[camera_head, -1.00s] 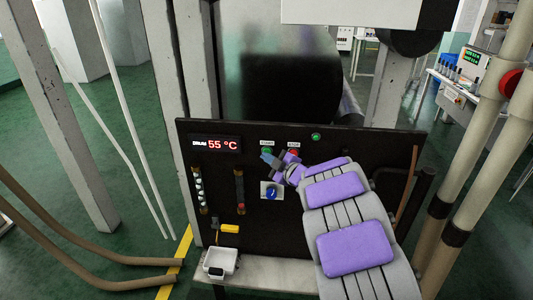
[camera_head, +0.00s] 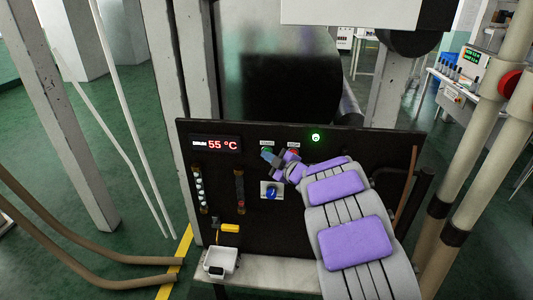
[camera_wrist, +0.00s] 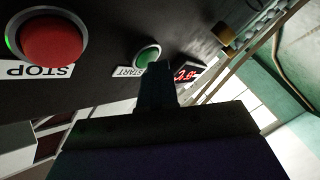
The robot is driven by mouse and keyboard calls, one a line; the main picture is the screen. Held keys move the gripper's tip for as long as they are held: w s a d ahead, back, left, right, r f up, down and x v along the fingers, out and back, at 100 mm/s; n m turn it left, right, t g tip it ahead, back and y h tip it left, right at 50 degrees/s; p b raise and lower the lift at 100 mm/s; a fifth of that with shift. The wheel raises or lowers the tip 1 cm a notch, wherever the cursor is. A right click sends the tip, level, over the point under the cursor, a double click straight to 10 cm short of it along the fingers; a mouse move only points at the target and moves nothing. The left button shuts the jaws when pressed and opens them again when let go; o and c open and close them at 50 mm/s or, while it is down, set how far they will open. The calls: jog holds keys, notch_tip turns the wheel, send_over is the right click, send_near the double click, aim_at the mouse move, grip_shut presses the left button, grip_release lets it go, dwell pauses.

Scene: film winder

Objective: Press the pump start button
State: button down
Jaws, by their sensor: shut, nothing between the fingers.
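The green start button (camera_wrist: 148,56) sits beside its START label (camera_wrist: 131,71) on the black panel (camera_head: 335,142). In the head view the button (camera_head: 267,150) shows just above my fingertips. My gripper (camera_head: 267,160) is shut and empty. In the wrist view my closed fingers (camera_wrist: 157,78) reach the near edge of the start button and cover a little of it; I cannot tell whether they touch it. The red stop button (camera_wrist: 52,40) is to the left in the wrist view, clear of the fingers. A round green lamp (camera_head: 316,138) glows brightly at the panel's upper edge.
A red display (camera_head: 217,145) reads 55 °C at the panel's upper left. A blue knob (camera_head: 271,193) is below my gripper. A yellow-handled part (camera_head: 230,229) and a small white tray (camera_head: 220,262) are lower left. Pale pipes (camera_head: 487,130) stand at the right.

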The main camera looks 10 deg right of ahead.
jog(key=shift+s, duration=0.15)
jog(key=shift+s+a, duration=0.3)
jog(key=shift+s, duration=0.4)
jog(key=s, duration=0.1)
jog(key=s+a+b, duration=0.1)
jog(key=s, duration=0.2)
jog(key=shift+s+a, duration=0.3)
jog(key=shift+s, duration=0.05)
dwell(0.3)
jog(key=shift+d, duration=0.1)
